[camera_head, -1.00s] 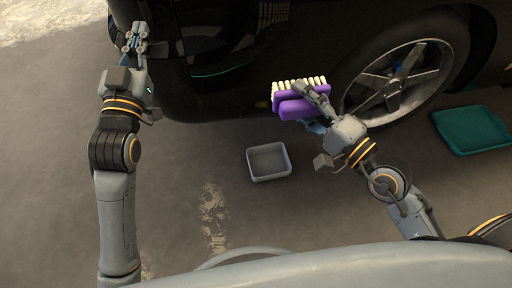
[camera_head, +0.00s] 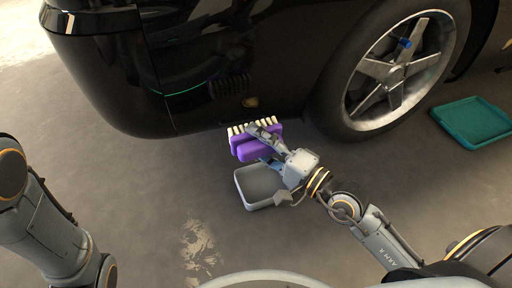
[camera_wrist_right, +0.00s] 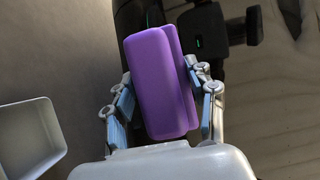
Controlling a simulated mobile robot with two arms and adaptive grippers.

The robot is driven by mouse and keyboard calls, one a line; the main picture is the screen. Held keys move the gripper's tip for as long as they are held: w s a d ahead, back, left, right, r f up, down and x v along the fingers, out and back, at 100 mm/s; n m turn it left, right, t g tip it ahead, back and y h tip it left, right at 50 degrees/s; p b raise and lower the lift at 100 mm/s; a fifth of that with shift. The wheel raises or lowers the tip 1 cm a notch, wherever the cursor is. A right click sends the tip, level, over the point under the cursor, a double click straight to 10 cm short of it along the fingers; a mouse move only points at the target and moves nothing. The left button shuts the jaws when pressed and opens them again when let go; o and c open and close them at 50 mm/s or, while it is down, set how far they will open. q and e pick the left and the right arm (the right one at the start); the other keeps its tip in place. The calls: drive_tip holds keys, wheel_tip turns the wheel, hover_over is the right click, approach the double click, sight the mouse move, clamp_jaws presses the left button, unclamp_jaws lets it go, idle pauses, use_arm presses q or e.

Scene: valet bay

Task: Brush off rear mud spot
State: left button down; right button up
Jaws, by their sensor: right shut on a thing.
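A purple brush (camera_head: 257,150) with cream bristles is held in my right gripper (camera_head: 270,135), low beside the black car (camera_head: 130,75). The bristles point toward the car. In the right wrist view the purple brush back (camera_wrist_right: 158,85) sits between the two fingers of my right gripper (camera_wrist_right: 165,95). A small brown mud spot (camera_head: 250,102) shows on the car's lower body, just above the bristles. A gap seems to lie between bristles and spot. My left arm shows at the left edge; its gripper is out of the head view.
A grey open tray (camera_head: 240,190) lies on the ground just below the brush; it also shows in the right wrist view (camera_wrist_right: 45,150). A teal tray (camera_head: 470,122) lies at the right near the wheel (camera_head: 395,75). Pale patches mark the ground (camera_head: 198,250).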

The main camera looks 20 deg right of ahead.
drive_tip(key=shift+w+r, duration=0.2)
drive_tip(key=shift+w, duration=1.2)
drive_tip(key=shift+w+r, duration=0.15)
drive_tip(key=shift+w, duration=1.2)
drive_tip(key=shift+w+r, duration=0.1)
drive_tip(key=shift+w, duration=0.9)
drive_tip(key=shift+d+b, duration=0.35)
drive_tip(key=shift+d, duration=0.15)
drive_tip(key=shift+s+d+f+b, duration=0.1)
drive_tip(key=shift+d+f+b, duration=0.1)
drive_tip(key=shift+d+b, duration=0.75)
drive_tip(key=shift+d+r, duration=0.1)
drive_tip(key=shift+d, duration=0.4)
drive_tip(key=shift+r, duration=0.1)
